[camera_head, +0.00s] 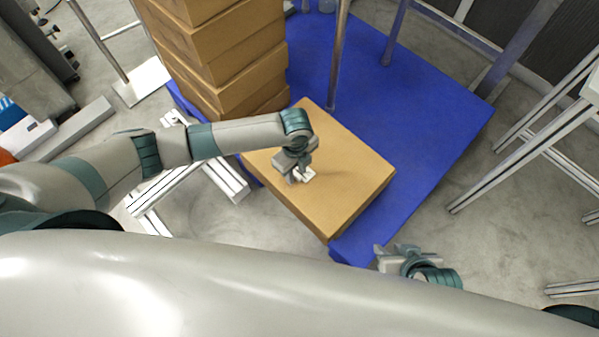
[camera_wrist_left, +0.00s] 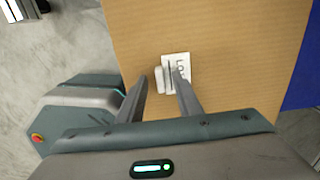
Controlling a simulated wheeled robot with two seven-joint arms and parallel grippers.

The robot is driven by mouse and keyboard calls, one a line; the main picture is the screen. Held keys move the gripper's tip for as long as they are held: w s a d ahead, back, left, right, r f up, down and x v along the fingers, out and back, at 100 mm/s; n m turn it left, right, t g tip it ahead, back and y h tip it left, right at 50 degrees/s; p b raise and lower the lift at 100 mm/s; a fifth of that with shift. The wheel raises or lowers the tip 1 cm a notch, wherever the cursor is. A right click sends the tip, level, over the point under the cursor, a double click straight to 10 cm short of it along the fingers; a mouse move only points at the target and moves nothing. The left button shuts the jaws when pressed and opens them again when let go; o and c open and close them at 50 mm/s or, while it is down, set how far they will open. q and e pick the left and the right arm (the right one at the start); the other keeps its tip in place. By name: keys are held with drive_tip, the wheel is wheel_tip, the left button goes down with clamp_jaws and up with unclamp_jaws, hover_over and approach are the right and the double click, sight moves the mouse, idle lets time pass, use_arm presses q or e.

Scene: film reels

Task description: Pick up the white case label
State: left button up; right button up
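The white case label (camera_head: 307,175) lies on top of a cardboard box (camera_head: 350,165). In the left wrist view the label (camera_wrist_left: 178,62) is a small white piece with dark lettering. My left gripper (camera_head: 296,178) is low over the box top, right at the label. In the left wrist view its two fingers (camera_wrist_left: 162,85) are apart, with the label around and just beyond their tips; the right finger covers part of it. Whether the fingers touch the label cannot be told. My right gripper (camera_head: 395,258) is away from the box, at lower right; its finger opening is unclear.
The box rests on a blue platform (camera_head: 440,110) with metal posts (camera_head: 338,60). A tall stack of cardboard boxes (camera_head: 225,50) stands behind it to the left. Metal frames (camera_head: 520,140) stand at the right. Grey floor (camera_head: 420,200) is clear between platform and frames.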

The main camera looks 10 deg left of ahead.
idle(0.4)
use_arm(q)
clamp_jaws()
